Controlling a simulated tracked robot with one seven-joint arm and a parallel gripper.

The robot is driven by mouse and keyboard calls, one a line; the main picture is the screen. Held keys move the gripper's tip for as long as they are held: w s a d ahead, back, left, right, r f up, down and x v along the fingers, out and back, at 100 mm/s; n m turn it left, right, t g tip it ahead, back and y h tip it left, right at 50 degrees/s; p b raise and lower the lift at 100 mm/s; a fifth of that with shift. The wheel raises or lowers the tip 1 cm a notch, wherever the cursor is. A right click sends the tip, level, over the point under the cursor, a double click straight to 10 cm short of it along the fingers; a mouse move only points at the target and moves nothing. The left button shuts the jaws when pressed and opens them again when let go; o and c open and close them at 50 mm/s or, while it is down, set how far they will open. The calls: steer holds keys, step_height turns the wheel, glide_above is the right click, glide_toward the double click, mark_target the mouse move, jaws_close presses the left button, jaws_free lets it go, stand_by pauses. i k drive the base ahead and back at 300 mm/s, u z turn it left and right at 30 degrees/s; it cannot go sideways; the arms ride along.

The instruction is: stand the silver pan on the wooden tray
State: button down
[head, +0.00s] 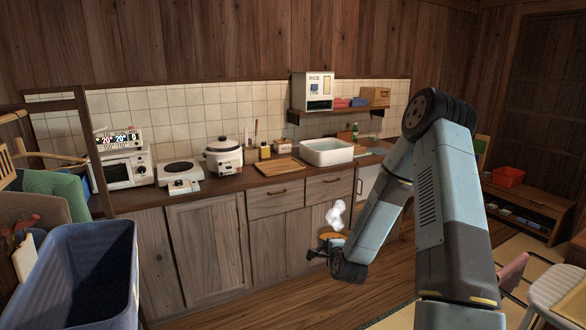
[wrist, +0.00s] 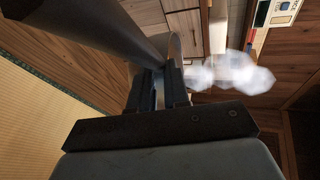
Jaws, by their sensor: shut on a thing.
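My gripper (head: 324,250) is low in front of the kitchen cabinets in the head view, shut on the silver pan. In the wrist view the gripper (wrist: 160,92) has its fingers closed on a thin part of the pan, with a grey metal surface (wrist: 120,38) beyond them. In the head view the pan (head: 333,236) shows small, with orange-brown contents and white steam above it; my arm and gripper partly hide it. A flat wooden tray (head: 277,170) lies on the counter, left of the sink basin and above the pan in the picture.
The counter also holds a rice cooker (head: 223,157), a hot plate (head: 180,175), a microwave (head: 125,168) and a white basin (head: 326,151). Small jars stand behind the tray. A blue bin (head: 82,275) is at the lower left. The wood floor before the cabinets is clear.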

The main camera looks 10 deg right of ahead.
mark_target(277, 167)
steer(key=z, duration=0.2)
steer(key=i, duration=0.8)
steer(key=z, duration=0.6)
steer(key=i, duration=1)
steer(key=u, duration=0.85)
